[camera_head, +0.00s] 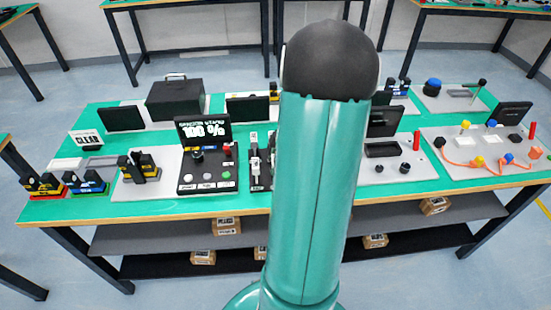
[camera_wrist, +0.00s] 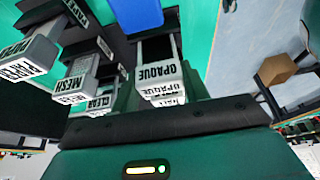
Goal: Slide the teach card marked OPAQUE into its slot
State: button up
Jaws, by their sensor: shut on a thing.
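The OPAQUE card (camera_wrist: 158,73), white with black lettering, is in the middle of the wrist view, with its label facing my wrist. My gripper (camera_wrist: 160,100) is around it and shut on it; the fingertips are largely hidden. A second white label reading OPAQUE shows just below it. To its left are white pieces marked MESH (camera_wrist: 74,82) and CLEAR (camera_wrist: 100,103), and another whose label (camera_wrist: 28,62) I cannot read surely. The slot for the card cannot be made out. In the head view my arm hides the gripper and the card.
A green-topped table (camera_head: 235,110) carries several devices. A white CLEAR sign (camera_head: 87,140), a black box (camera_head: 175,100) and a control panel reading 100% (camera_head: 205,155) stand left of my arm. A board with orange cables (camera_head: 480,150) is at right. A blue piece (camera_wrist: 137,14) is beyond the card.

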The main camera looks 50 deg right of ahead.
jog(key=shift+f, duration=0.35)
jog(key=o, duration=1.1)
jog(key=v, duration=1.4)
jog(key=shift+a+f, duration=0.1)
